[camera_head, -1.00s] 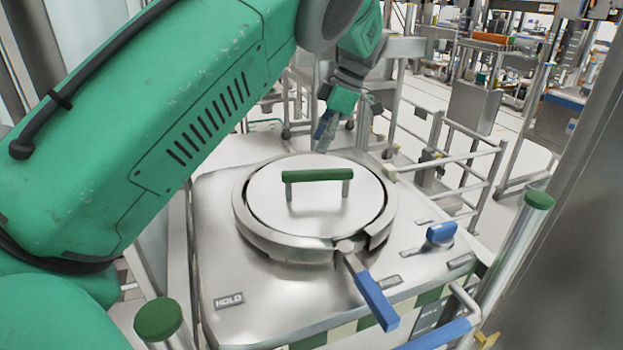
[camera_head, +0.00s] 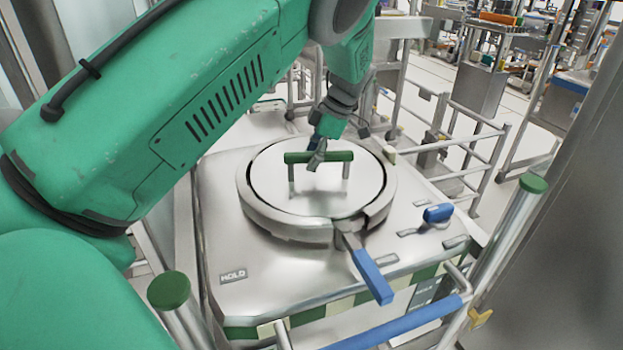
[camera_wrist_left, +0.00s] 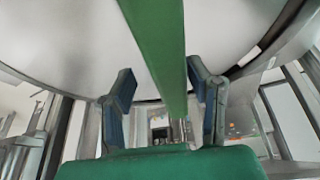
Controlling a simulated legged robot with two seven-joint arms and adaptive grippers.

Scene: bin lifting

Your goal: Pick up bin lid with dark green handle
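The round silver bin lid (camera_head: 318,200) lies level in a metal ring on top of the bin. Its dark green handle (camera_head: 296,158) is a straight bar on two short metal posts. My left gripper (camera_head: 316,150) is at the middle of the bar, with one finger seen in front of it. In the left wrist view my left gripper (camera_wrist_left: 163,100) is open, its two fingers on either side of the green handle (camera_wrist_left: 160,45), with gaps beside the bar. The lid (camera_wrist_left: 80,30) fills the upper part of that view. My right gripper is in neither view.
A blue-handled lever (camera_head: 372,278) sticks out from the front of the ring. A blue knob (camera_head: 438,213) sits at the right. Green-capped posts stand at front left (camera_head: 168,290) and right (camera_head: 533,183). Metal railings (camera_head: 465,150) stand behind.

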